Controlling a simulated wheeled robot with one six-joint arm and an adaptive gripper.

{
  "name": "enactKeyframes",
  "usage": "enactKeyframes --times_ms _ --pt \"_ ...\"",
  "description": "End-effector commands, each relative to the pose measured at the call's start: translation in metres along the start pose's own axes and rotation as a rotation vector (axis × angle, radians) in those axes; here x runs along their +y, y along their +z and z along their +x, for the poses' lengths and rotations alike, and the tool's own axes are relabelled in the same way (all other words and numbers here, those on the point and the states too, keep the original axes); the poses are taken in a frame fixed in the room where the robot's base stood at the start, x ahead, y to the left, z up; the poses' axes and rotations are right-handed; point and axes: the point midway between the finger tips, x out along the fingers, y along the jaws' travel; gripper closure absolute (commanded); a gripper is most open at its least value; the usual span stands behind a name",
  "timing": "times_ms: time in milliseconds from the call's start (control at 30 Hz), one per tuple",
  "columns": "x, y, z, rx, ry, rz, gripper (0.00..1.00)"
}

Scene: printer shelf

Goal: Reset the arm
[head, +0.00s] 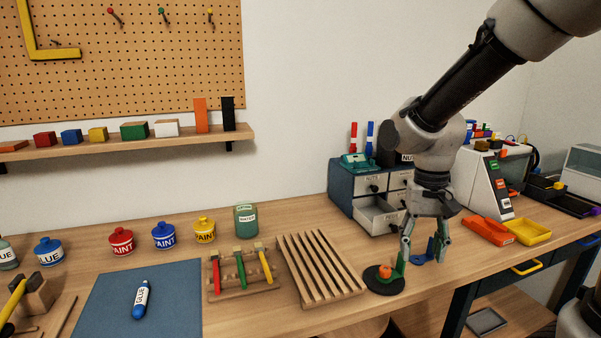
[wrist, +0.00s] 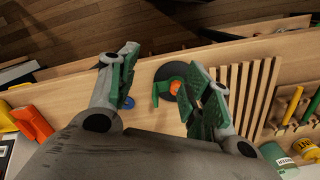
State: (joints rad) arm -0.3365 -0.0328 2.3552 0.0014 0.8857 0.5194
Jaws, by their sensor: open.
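My gripper (head: 424,251) hangs from the arm above the right part of the workbench, fingers pointing down. The same piece shows in the wrist view (wrist: 173,84), close to one finger. A small blue part (head: 424,259) lies behind the fingers, partly hidden by them.
A slatted wooden rack (head: 318,266) stands left of my gripper. A drawer cabinet (head: 346,186) with one open drawer (head: 379,215) stands behind it. Orange (head: 487,230) and yellow (head: 528,232) trays lie to the right. A blue mat (head: 105,300) with a glue bottle (head: 140,300) is far left.

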Motion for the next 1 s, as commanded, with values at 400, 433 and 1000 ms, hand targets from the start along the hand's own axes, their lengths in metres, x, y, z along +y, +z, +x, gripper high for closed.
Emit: enactKeyframes --times_ms 400,433,1000 --pt "0.109 0.09 -0.078 0.314 -0.059 -0.265 0.5" --pt "0.113 0.093 -0.082 0.338 -0.061 -0.25 0.5" --pt "0.128 0.102 -0.099 0.432 -0.065 -0.186 0.57"
